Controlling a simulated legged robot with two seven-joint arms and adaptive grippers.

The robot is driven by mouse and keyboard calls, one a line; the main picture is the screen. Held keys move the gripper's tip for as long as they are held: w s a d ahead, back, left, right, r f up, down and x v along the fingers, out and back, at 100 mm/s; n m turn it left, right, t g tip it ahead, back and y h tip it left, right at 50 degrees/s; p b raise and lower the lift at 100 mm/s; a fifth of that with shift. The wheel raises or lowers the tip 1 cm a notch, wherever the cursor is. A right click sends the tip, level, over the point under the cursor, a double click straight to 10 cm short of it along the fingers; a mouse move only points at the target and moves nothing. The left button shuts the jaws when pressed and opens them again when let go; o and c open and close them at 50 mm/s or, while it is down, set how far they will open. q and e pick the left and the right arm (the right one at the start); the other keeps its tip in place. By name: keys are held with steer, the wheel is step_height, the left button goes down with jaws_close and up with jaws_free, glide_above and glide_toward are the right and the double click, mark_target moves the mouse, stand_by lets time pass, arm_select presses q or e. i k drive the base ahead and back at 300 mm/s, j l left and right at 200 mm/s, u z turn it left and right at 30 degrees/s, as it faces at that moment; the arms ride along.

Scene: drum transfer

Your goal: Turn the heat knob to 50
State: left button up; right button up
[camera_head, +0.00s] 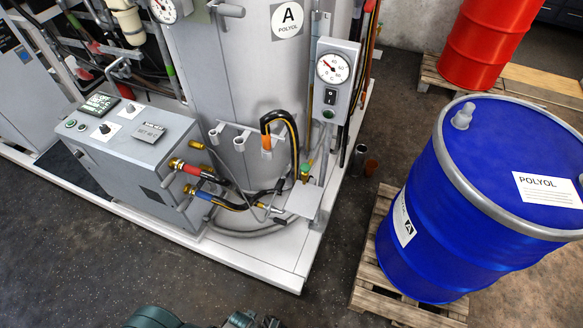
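The grey control box (135,150) stands at the left on the machine's base. A green-lit display (99,104) sits at the box's back left. Part of what looks like my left gripper (250,321) shows at the bottom edge, well apart from the box. My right gripper is out of view.
A silver tank (225,75) marked A POLYOL stands behind the box. A gauge panel (334,82), hoses (232,205) and a bracket (302,200) are to the right. A blue drum (450,200) stands on a pallet (365,290). The dark floor (60,260) in front is clear.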

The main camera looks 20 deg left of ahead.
mark_target(104, 129)
steer(key=u, duration=1.85)
steer(key=i+j+z, duration=0.1)
steer(key=i+j, duration=0.65)
steer(key=i, duration=0.1)
